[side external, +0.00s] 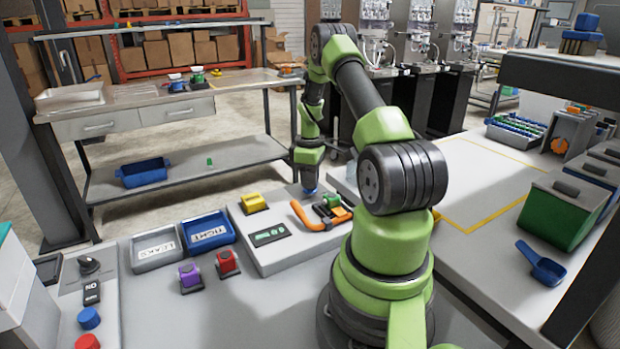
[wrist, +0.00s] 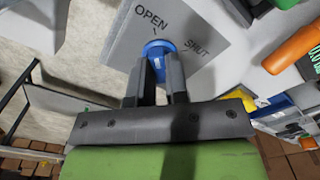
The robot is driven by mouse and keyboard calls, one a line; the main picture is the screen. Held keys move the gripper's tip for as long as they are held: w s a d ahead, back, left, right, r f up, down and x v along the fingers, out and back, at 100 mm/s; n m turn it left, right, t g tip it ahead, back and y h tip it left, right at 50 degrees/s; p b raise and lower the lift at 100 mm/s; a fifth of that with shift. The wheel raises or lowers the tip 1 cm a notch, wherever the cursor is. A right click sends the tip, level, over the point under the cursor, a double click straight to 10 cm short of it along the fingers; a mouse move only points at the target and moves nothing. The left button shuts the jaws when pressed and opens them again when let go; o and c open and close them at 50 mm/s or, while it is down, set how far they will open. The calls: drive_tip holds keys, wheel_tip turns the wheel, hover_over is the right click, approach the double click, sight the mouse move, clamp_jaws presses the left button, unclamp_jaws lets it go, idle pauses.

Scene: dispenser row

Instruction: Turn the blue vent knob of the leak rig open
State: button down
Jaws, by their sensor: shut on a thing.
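The blue vent knob (wrist: 158,49) sits on the light grey panel of the leak rig (wrist: 125,45), between the fingers of my gripper (wrist: 158,72) in the wrist view. The panel carries the word OPEN at the upper left of the knob and SHUT at its right. My gripper is shut on the knob; the fingers hide part of it, and its exact pointer angle is hard to read. In the side view my gripper (side external: 309,184) points down onto the knob (side external: 309,191) at the back edge of the rig (side external: 275,258).
The rig also bears an orange handle (side external: 318,224), a yellow block (side external: 253,202) and a green display (side external: 269,235). Left of it stand a blue tray marked TIGHT (side external: 232,240), a grey tray marked LEAKS (side external: 137,266), and purple (side external: 189,276) and red (side external: 228,263) parts.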

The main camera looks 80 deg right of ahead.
idle(0.4)
drive_tip(key=c, duration=1.1)
unclamp_jaws()
wheel_tip(320, 180, up, 10)
drive_tip(key=w+a+r+m+t+h, duration=0.1)
drive_tip(key=w+a+r+t, duration=0.15)
drive_tip(key=a+r, duration=0.55)
drive_tip(key=w+a+r+m+t, duration=0.1)
drive_tip(key=w+a+r, duration=0.35)
drive_tip(key=a, duration=0.55)
drive_tip(key=s+a+r+t+y, duration=0.1)
drive_tip(key=s+a, duration=0.2)
drive_tip(key=a, duration=0.2)
drive_tip(key=s+a+r+m+t+y, duration=0.1)
drive_tip(key=s+a, duration=0.3)
drive_tip(key=a, duration=0.2)
drive_tip(key=s+a+r+m+t+y, duration=0.1)
drive_tip(key=s+a+r, duration=0.1)
drive_tip(key=s+a, duration=0.2)
drive_tip(key=shift+s+a+t, duration=0.15)
drive_tip(key=shift+a+t, duration=0.2)
drive_tip(key=shift+a, duration=0.55)
